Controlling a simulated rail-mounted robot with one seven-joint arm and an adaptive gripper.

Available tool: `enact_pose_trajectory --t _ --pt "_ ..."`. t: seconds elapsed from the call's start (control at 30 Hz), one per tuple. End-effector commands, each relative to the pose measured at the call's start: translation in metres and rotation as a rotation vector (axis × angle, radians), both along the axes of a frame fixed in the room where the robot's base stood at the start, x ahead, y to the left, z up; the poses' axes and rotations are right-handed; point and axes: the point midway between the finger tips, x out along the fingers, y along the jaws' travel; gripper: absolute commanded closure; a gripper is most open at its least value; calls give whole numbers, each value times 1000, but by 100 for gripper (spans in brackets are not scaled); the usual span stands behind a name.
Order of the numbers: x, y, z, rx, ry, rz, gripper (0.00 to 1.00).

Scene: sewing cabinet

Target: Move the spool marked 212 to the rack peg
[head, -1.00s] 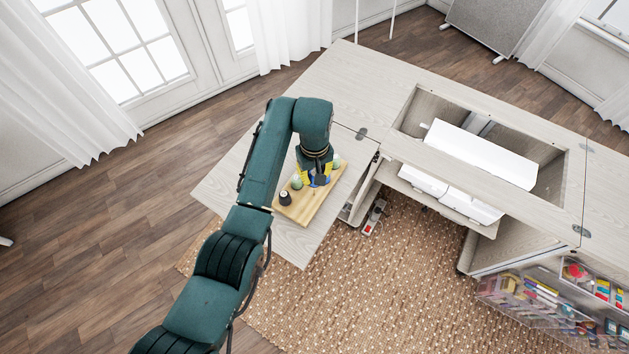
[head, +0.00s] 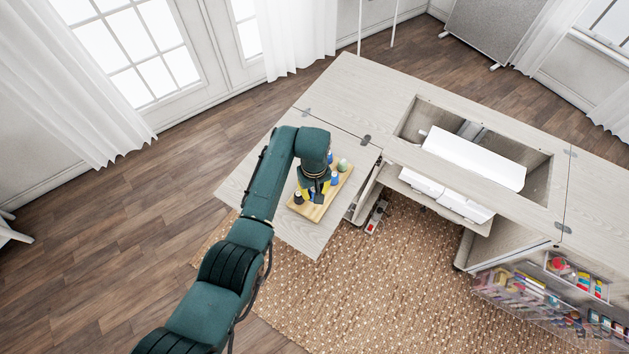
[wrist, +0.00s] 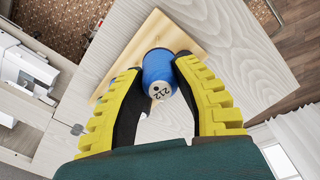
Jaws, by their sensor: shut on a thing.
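My gripper (wrist: 158,88) is shut on the blue spool marked 212 (wrist: 158,72), with a yellow-padded finger on either side of it. Its pale end with the number faces the wrist camera. In the head view my gripper (head: 318,193) is over the wooden board (head: 316,212), and I cannot pick out the held spool there. Whether the spool touches the board or is raised is unclear.
The board lies on the pale cabinet leaf (head: 318,242). A white machine (head: 472,158) sits in the cabinet opening at right.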

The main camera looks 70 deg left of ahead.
Motion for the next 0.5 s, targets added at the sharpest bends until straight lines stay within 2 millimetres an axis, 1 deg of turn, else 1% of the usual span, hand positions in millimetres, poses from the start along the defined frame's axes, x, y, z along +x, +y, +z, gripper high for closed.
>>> enact_pose_trajectory --t 0.03,0.17,0.27,0.5 --pt "0 0 5 1 0 0 89" --pt "0 0 -3 1 0 0 89" --pt "0 0 -15 1 1 0 89" --pt "0 0 -51 1 0 0 89"
